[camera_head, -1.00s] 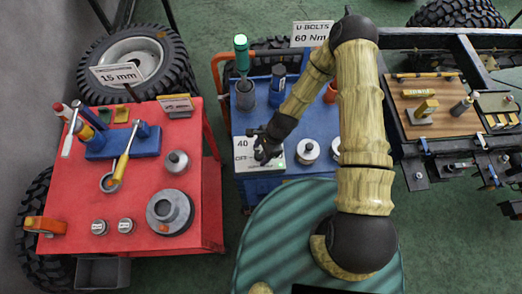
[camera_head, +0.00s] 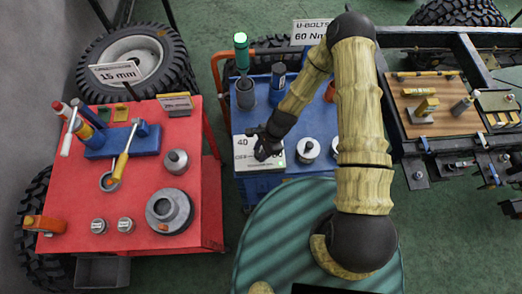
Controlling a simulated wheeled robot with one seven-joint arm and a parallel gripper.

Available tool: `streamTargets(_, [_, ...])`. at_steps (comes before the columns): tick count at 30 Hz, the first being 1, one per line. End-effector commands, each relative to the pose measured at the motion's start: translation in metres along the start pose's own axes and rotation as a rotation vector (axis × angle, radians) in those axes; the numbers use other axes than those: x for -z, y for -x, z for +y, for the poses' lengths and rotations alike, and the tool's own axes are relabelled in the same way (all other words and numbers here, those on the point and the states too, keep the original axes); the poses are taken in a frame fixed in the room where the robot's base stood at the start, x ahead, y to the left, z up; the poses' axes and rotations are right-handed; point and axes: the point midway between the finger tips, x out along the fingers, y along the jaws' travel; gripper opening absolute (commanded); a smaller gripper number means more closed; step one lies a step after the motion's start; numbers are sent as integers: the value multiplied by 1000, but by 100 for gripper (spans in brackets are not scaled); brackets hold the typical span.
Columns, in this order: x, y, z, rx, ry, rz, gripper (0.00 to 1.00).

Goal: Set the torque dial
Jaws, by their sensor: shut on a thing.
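The torque dial box (camera_head: 243,160) is a pale unit on the near left part of the blue cart. Its small display reads what looks like 40. My gripper (camera_head: 262,153) is over the right part of the box, pointing down, shut on the dial knob, which is mostly hidden under the dark fingers. A sign reading "U-BOLTS 60 Nm" (camera_head: 315,31) stands behind the blue cart.
Silver round parts (camera_head: 308,149) sit right of the box. A red table (camera_head: 140,210) with tools is at left. A truck frame (camera_head: 470,140) is at right.

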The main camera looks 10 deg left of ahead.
Motion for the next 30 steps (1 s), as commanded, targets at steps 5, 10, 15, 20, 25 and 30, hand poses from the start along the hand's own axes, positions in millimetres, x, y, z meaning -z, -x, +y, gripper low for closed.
streamTargets(5, [0, -2, -2, -35, 91, 1, 14])
streamTargets(10, [0, -2, -3, -85, 215, 2, 14])
streamTargets(15, [0, -3, -4, -145, 360, 3, 14])
streamTargets(20, [0, -3, -5, -204, 501, 2, 14])
streamTargets(25, [-1, -3, -6, -266, 650, 3, 14])
streamTargets(30, [-2, -3, -6, -327, 799, 3, 14])
